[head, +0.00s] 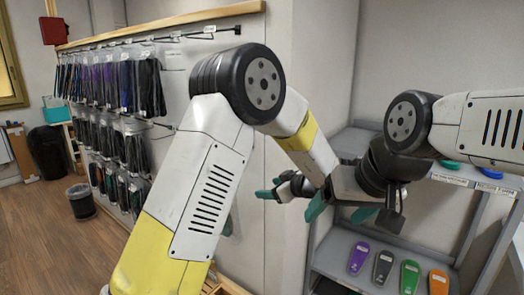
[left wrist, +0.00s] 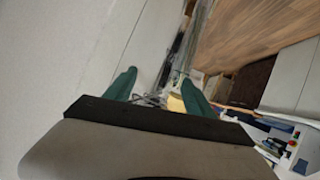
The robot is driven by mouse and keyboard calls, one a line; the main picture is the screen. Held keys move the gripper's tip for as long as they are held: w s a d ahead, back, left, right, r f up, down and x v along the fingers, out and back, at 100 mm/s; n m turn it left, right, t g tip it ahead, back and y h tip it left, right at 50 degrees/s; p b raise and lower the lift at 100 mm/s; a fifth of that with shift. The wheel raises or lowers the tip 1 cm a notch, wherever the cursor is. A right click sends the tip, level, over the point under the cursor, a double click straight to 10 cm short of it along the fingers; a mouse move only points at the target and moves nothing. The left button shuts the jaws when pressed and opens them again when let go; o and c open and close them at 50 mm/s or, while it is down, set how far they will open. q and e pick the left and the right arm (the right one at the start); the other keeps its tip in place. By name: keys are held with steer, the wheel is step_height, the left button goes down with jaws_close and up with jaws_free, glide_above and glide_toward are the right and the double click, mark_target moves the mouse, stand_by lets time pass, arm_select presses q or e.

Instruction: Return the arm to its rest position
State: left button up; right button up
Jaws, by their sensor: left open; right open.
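Both my arms are raised in front of me in the head view. My left arm comes in from the left, bends at a high elbow and reaches down to the right. My left gripper (head: 268,189), with teal fingertips, is small there and partly hidden behind the arms. In the left wrist view, my left gripper (left wrist: 158,88) has its two teal fingers spread, with nothing held between them. My right gripper (head: 340,210) hangs near the middle right with its teal fingers apart and empty. In the head view the two grippers are close beside each other.
A grey shelf rack (head: 330,248) at the right holds purple (head: 358,258), black (head: 383,267), green (head: 410,278) and orange (head: 438,283) insoles. Packaged goods (head: 110,80) hang on the left wall. Dark bins (head: 80,201) stand on the wooden floor (head: 40,240), which is largely open.

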arm_select(q)
step_height(320, 180, up, 16)
steer(key=w+a+m+t+h, duration=0.1)
steer(key=w+m+t+h, duration=0.25)
steer(key=h, duration=0.55)
steer(key=s+a+r+m+h, duration=0.2)
steer(key=s+r+m+h, duration=0.1)
steer(key=s, duration=0.3)
steer(key=s+a+f+m+g, duration=0.1)
steer(key=s+a, duration=0.3)
steer(key=s, duration=0.5)
steer(key=s+a+f+m+g+y, duration=0.1)
steer(key=s+a+f+g, duration=0.3)
steer(key=s, duration=0.4)
steer(key=s+a+f+m+g, duration=0.2)
steer(key=s+a, duration=0.4)
steer(key=s, duration=0.3)
steer(key=shift+s+f+y, duration=0.35)
steer(key=shift+f+y, duration=0.05)
steer(key=shift+f, duration=0.25)
steer(key=shift+m, duration=0.25)
